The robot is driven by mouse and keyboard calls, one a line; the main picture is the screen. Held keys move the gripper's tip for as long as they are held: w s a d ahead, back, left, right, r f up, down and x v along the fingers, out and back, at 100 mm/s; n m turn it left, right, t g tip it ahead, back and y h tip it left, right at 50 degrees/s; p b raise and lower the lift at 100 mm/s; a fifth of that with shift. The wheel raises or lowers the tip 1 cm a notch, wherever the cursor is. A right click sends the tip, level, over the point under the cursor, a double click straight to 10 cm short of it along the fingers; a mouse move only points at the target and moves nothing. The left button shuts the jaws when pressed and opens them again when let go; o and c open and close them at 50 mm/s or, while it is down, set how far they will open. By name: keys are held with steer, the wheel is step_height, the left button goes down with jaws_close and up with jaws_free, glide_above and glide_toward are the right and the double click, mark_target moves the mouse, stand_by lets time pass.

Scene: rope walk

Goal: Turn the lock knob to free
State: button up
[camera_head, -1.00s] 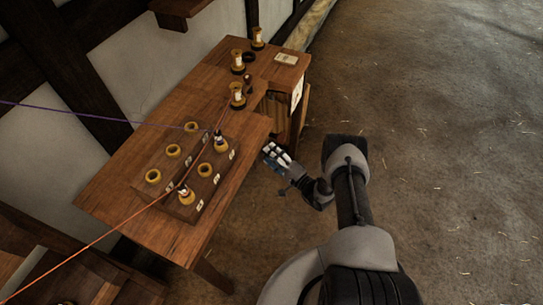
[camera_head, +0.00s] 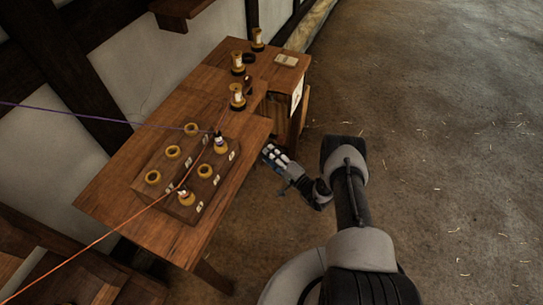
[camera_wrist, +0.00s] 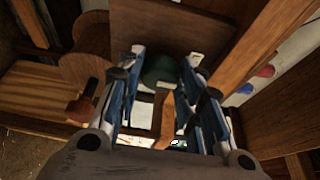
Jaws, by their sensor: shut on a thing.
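My gripper (camera_head: 272,155) is beside the right edge of the wooden bench (camera_head: 110,190), low by its side, in the head view. In the wrist view its two blue-sided fingers (camera_wrist: 163,62) point ahead, with a dark green rounded thing (camera_wrist: 158,72) between their tips. The gripper is shut on this green thing, which looks like a knob. I cannot tell which way it is turned. A tan wooden strip (camera_wrist: 167,118) shows nearer, between the fingers. A reddish-brown knob (camera_wrist: 80,109) is left of the fingers, apart from them. In the head view the arm and bench edge hide the green thing.
A wooden drum (camera_wrist: 87,52) is close on the left in the wrist view. Wooden posts and panels crowd the right, with red (camera_wrist: 266,71) and blue (camera_wrist: 246,89) round things beyond. A block with rings (camera_head: 164,192) stands on the bench, with cords across it. Open floor (camera_head: 450,150) lies right.

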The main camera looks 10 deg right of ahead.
stand_by(0.3)
steer(key=m+g+y+b, duration=0.1)
steer(key=m+g+b, duration=0.2)
steer(key=m, duration=0.2)
steer(key=m+g+y+b, duration=0.1)
steer(key=m+g+b, duration=0.2)
steer(key=m, duration=0.2)
steer(key=m+g+y+b, duration=0.1)
steer(key=m+g+b, duration=0.2)
steer(key=m, duration=0.3)
steer(key=shift+w+d+r+b, duration=0.25)
steer(key=shift+w+b, duration=0.1)
steer(key=shift+b, duration=0.05)
stand_by(0.4)
stand_by(0.5)
steer(key=o, duration=1)
steer(key=shift+o, duration=0.2)
